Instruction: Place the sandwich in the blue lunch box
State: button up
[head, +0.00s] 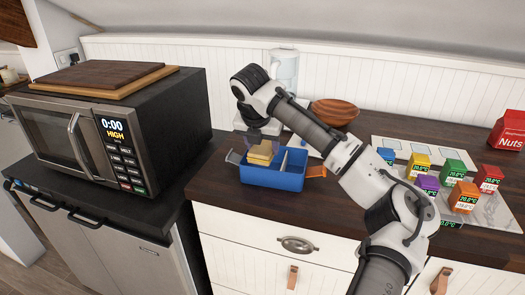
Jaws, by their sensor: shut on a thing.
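The blue lunch box (272,180) is open on the dark wooden counter, with a divider inside and orange and grey latches at its sides. The sandwich (260,153), pale yellow, is at the box's left compartment, below my gripper (262,138). My gripper points down over that compartment and is shut on the sandwich. The sandwich's lower edge is low against the box; I cannot tell whether it touches the floor of the compartment. My wrist and the small view hide part of the fingers.
A black microwave (100,130) with wooden boards on top stands left of the box. Behind are a clear pitcher (284,68) and a wooden bowl (334,112). Several coloured cartons (464,196) stand right, beyond my arm. A red Nuts package (509,131) is at the far right.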

aim_at(261, 149)
jog(key=shift+f, duration=1.1)
jog(key=shift+f, duration=0.65)
jog(key=o, duration=0.7)
jog(key=shift+r, duration=0.1)
jog(key=shift+r, duration=0.25)
jog(key=b+v, duration=0.1)
jog(key=v, duration=1.1)
jog(key=shift+r+b, duration=0.3)
jog(key=shift+b, duration=0.05)
